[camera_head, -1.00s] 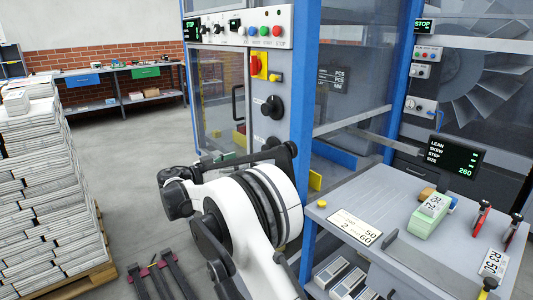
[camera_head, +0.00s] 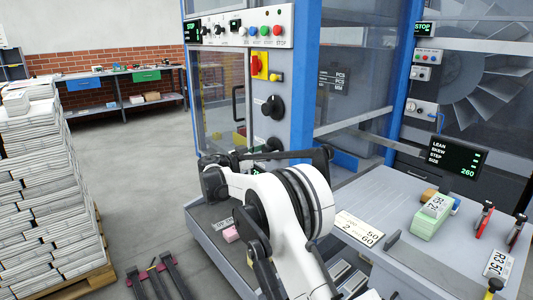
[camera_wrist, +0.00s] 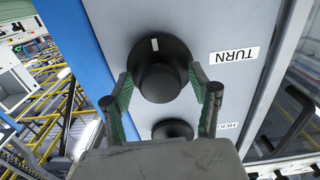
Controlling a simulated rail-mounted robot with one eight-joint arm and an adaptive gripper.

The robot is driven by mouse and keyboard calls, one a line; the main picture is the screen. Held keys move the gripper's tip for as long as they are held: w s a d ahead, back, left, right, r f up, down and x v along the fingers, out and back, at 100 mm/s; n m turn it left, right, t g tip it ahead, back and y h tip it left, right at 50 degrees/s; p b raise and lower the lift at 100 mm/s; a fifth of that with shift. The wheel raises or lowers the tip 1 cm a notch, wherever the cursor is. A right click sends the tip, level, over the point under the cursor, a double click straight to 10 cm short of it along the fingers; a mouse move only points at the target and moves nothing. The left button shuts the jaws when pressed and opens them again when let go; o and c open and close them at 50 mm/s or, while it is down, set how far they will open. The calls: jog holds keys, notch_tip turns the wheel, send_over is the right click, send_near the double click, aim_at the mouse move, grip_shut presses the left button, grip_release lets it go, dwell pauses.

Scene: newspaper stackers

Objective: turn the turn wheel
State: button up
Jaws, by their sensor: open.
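The turn wheel (camera_wrist: 165,68) is a round black knob with a white mark, beside an upside-down TURN label (camera_wrist: 234,55) in the wrist view. My gripper (camera_wrist: 160,76) is open, with one green-padded finger on each side of the wheel. I cannot tell whether the fingers touch it. A second black knob (camera_wrist: 172,130) lies between the finger bases, partly hidden by the gripper body. In the head view, a large black knob (camera_head: 273,107) shows on the grey panel above my arm, which partly hides a lower knob.
A blue post (camera_wrist: 72,45) runs close beside the wheel. A red-and-yellow switch (camera_head: 259,65) sits high on the panel. A grey table (camera_head: 385,192) with a green block (camera_head: 431,218) stands at right. Stacked newspapers (camera_head: 45,190) stand at left, with open floor between.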

jog(key=c, duration=1.2)
jog(key=shift+c, duration=0.2)
